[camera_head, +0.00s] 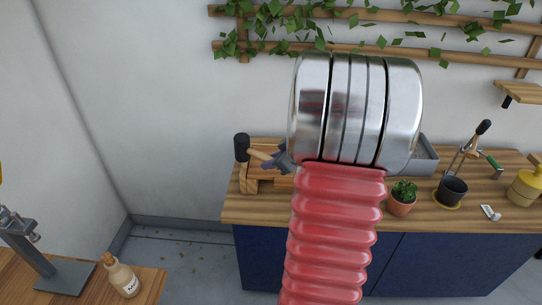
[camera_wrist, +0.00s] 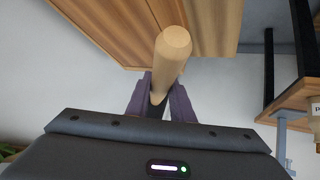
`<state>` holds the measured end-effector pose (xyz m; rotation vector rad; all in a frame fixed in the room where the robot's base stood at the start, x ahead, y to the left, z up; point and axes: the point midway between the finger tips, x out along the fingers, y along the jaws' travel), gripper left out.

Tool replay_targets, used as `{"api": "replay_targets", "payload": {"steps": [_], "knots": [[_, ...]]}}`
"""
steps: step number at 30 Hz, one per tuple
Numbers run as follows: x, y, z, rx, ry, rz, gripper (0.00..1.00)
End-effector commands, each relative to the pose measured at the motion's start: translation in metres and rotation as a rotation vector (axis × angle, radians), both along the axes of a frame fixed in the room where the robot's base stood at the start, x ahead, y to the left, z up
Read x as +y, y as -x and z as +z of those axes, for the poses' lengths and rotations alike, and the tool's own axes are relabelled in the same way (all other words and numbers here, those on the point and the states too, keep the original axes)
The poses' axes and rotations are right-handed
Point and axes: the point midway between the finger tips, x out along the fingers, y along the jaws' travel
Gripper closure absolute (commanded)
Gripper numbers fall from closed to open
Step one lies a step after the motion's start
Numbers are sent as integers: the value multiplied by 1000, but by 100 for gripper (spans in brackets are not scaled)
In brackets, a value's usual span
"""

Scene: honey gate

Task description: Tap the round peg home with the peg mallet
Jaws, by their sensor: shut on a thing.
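The peg mallet has a black head (camera_head: 242,147) and a pale wooden handle (camera_head: 262,155), seen left of my arm in the head view. My gripper (camera_head: 274,160) is shut on the handle, its purple fingers partly hidden behind my arm. In the wrist view the handle (camera_wrist: 172,50) rises between the fingers (camera_wrist: 160,102), its round end toward the camera. The mallet appears above a wooden block-like stand (camera_head: 250,184) on the counter. I cannot make out the round peg; my arm covers part of the stand.
The wooden counter (camera_head: 420,216) holds a potted plant (camera_head: 402,198), a dark pot (camera_head: 452,190), a grey tray (camera_head: 427,160), a lever tool (camera_head: 470,150) and a yellow pot (camera_head: 525,186). A bottle (camera_head: 123,279) stands on another bench at lower left. A trellis (camera_head: 390,50) hangs above.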

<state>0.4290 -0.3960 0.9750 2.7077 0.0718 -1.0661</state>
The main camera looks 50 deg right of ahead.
Motion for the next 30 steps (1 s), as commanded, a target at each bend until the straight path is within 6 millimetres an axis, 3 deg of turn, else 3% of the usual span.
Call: {"api": "replay_targets", "payload": {"steps": [18,30], "knots": [[-1,1,59,-3,2,1,100],[-1,1,62,-2,2,0,100]]}}
